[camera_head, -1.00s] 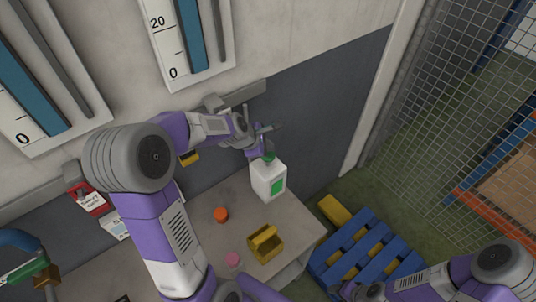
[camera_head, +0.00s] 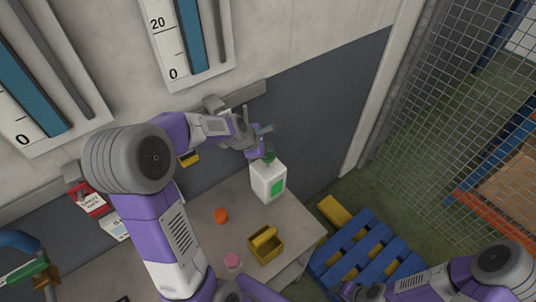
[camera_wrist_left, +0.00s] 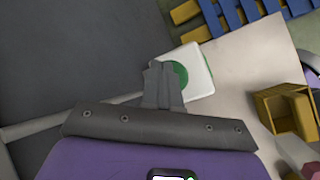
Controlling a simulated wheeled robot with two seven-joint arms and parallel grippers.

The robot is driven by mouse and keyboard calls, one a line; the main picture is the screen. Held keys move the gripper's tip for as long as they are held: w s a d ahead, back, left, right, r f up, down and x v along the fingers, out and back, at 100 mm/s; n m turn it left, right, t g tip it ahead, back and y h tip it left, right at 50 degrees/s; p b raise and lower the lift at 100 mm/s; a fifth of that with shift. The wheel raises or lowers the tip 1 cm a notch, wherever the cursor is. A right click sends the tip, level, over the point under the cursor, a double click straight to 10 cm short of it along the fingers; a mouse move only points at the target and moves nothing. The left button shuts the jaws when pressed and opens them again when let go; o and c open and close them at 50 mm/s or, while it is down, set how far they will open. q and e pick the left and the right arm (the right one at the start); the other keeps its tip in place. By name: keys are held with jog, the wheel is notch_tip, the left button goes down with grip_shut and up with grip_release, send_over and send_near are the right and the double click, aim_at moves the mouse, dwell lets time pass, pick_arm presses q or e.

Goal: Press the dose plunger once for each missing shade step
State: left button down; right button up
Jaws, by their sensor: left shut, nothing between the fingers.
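The white dose bottle (camera_head: 268,184) with a green label stands upright near the back right of the bench. Its green plunger (camera_head: 269,158) is on top. My left gripper (camera_head: 258,150) is at the plunger, shut and empty. In the left wrist view the shut fingers (camera_wrist_left: 162,70) overlap the green plunger top (camera_wrist_left: 182,76) and hide part of it; I cannot tell whether they touch. The white bottle shoulder (camera_wrist_left: 202,70) shows around it. My right gripper (camera_head: 352,291) is low at the bottom edge, and its jaws are not clear.
On the bench (camera_head: 292,224) are a yellow open box (camera_head: 266,248), an orange piece (camera_head: 221,215) and a pink piece (camera_head: 233,261). A red card (camera_head: 88,199) is at left. A blue pallet (camera_head: 365,250) lies on the floor at right. Wall gauges (camera_head: 188,40) hang above.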

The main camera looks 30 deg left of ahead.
aim_at(269, 154)
dwell(0.7)
pick_arm(q)
jog(key=shift+f+b, duration=0.3)
jog(key=shift+f, duration=0.15)
jog(key=shift+s+f+b, duration=0.1)
jog(key=shift+f+b, duration=1)
jog(key=shift+f, duration=0.25)
dwell(1.0)
jog(key=shift+r, duration=0.15)
jog(key=shift+r+p, duration=1.6)
jog(key=shift+p, duration=0.15)
notch_tip(269, 154, up, 5)
jog(key=p, duration=0.5)
jog(key=shift+r, duration=0.1)
jog(key=shift+f, duration=0.2)
